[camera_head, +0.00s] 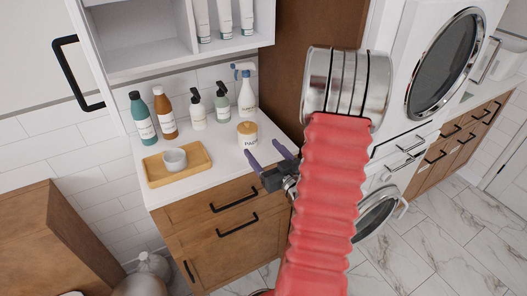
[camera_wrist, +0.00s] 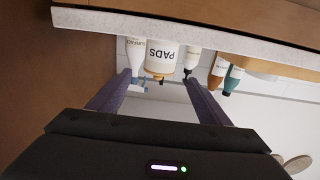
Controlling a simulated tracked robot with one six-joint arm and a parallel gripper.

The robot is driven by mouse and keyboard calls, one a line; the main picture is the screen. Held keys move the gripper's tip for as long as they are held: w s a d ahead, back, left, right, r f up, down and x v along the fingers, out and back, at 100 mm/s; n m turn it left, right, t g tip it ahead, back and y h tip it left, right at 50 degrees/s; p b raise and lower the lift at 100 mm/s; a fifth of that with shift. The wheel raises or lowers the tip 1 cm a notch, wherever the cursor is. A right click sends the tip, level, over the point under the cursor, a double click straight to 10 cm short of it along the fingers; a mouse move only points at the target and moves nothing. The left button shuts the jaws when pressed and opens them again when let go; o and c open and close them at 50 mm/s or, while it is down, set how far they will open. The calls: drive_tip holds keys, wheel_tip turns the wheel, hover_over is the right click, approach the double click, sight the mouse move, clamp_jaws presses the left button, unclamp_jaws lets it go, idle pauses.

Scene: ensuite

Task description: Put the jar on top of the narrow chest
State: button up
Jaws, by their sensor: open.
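The jar (camera_head: 247,135) is white, marked PADS, with a tan lid. It stands upright on the white counter near its front right corner. My gripper (camera_head: 263,152) is open and empty, at the counter's front edge, just right of and nearer than the jar. In the wrist view, which is upside down, the jar (camera_wrist: 163,57) shows between the spread fingers of my gripper (camera_wrist: 159,78), beyond their tips. A plain wooden chest (camera_head: 45,235) stands at the lower left in the head view; I cannot tell for sure whether it is the narrow chest.
The counter (camera_head: 160,197) tops a wooden drawer cabinet (camera_head: 215,225). Behind and left of the jar stand a spray bottle (camera_head: 246,95), pump bottles (camera_head: 197,110), brown (camera_head: 165,115) and teal bottles (camera_head: 142,118). Shelves overhang the back.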

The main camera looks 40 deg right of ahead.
idle(0.4)
drive_tip(key=w+a+r+g, duration=0.1)
drive_tip(key=w+a+r+n+g, duration=0.1)
drive_tip(key=w+a, duration=0.1)
drive_tip(key=w+a+r+g, duration=0.1)
drive_tip(key=w, duration=0.1)
drive_tip(key=shift+w+a+r+n+g, duration=0.2)
drive_tip(key=shift+a+r+n+g, duration=0.1)
drive_tip(key=shift+a, duration=0.1)
drive_tip(key=s+a+r+g, duration=0.1)
drive_tip(key=a+r+g, duration=0.3)
drive_tip(key=a, duration=0.5)
drive_tip(key=s+a+r+g+y, duration=0.2)
drive_tip(key=s+a, duration=0.7)
drive_tip(key=a, duration=0.1)
drive_tip(key=s+a+r+n+g+y, duration=0.1)
drive_tip(key=s+a+r+g+y, duration=0.1)
drive_tip(key=s+a, duration=0.7)
drive_tip(key=shift+a+r+n+y, duration=0.3)
drive_tip(key=shift+a+r+y, duration=0.2)
drive_tip(key=shift+a, duration=0.15)
